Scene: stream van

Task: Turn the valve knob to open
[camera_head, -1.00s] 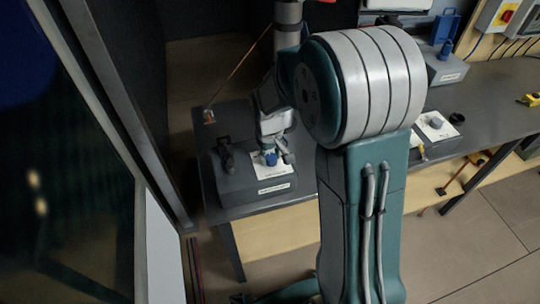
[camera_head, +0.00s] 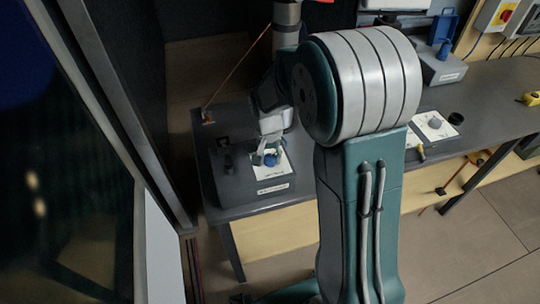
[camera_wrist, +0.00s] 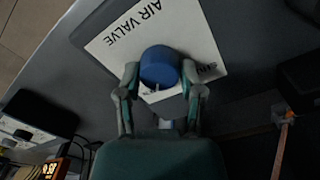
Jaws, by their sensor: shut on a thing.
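The blue valve knob (camera_head: 270,160) stands on a white label plate (camera_head: 283,168) on top of a dark grey box (camera_head: 243,187). In the wrist view the knob (camera_wrist: 159,66) is a round blue cap with a small white mark at its lower edge. The plate (camera_wrist: 122,42) reads "AIR VALVE"; a second word at its right is partly hidden. My gripper (camera_wrist: 160,78) has one finger on each side of the knob and is shut on it. In the head view my gripper (camera_head: 267,151) comes down over the knob from above.
A black upright part (camera_head: 228,163) stands on the box left of the knob. A thin orange rod (camera_head: 236,76) rises behind the box. A dark wall and panel close off the left side.

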